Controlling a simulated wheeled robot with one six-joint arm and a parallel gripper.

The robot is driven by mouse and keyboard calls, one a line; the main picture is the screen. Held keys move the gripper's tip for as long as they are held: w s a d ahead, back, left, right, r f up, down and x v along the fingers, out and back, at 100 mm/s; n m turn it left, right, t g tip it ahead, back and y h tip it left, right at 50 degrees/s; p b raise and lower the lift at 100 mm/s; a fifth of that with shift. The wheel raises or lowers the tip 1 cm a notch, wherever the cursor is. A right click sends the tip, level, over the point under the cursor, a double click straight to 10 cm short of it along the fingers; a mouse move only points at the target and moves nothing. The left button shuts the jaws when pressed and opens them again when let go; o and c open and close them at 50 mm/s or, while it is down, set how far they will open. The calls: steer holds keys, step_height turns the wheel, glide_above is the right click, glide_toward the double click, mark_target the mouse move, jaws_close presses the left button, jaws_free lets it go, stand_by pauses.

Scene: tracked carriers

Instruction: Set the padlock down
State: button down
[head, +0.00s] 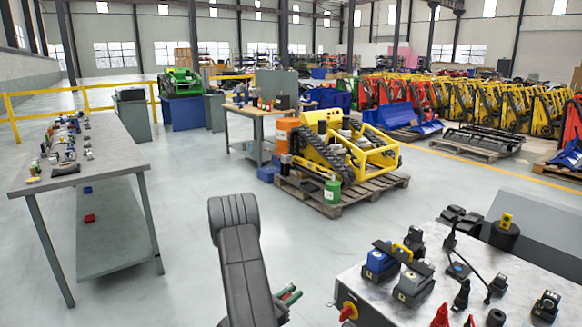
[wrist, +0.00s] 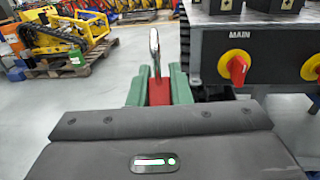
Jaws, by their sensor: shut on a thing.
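My gripper (head: 287,298) is in the lower middle of the head view, out over the floor beside the near left end of the right-hand bench. In the wrist view its two green fingers (wrist: 157,88) are shut on the red body of the padlock (wrist: 158,95). The silver shackle stands upright above the fingers. The lower part of the padlock is hidden by the gripper housing. In the head view only a small red bit of it shows between the fingers. Nothing is seen under the padlock; it is held in the air.
The right-hand bench (head: 391,292) carries switch boxes, plugs and red cones; its front has red-and-yellow rotary switches (wrist: 237,68), one labelled MAIN. A yellow machine (head: 372,150) sits on a pallet. Floor between is clear.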

mark_target(291, 294)
steer(key=shift+s+r+m+g+h+p, duration=0.1)
steer(key=shift+r+m+g+h+p, duration=0.05)
steer(key=shift+r+p, duration=0.6)
steer(key=shift+s+r+m+g+h+p, duration=0.1)
steer(key=shift+r+m+g+h+p, duration=0.05)
steer(key=shift+r+p, duration=0.6)
steer(key=shift+w+d+n+t, duration=0.15)
steer(key=shift+n+t, duration=0.35)
steer(key=n+t+y, duration=0.1)
steer(key=y, duration=0.1)
steer(key=shift+w+d+n+t+y, duration=0.1)
steer(key=shift+n+t+y, duration=0.2)
steer(key=shift+t, duration=0.1)
steer(key=shift+s+a+n+t+y, duration=0.2)
steer(key=shift+n+t+y, duration=0.5)
steer(key=shift+y, duration=0.4)
steer(key=shift+a+n+y, duration=0.15)
steer(key=shift+n+y, duration=0.15)
steer(key=shift+y, duration=0.1)
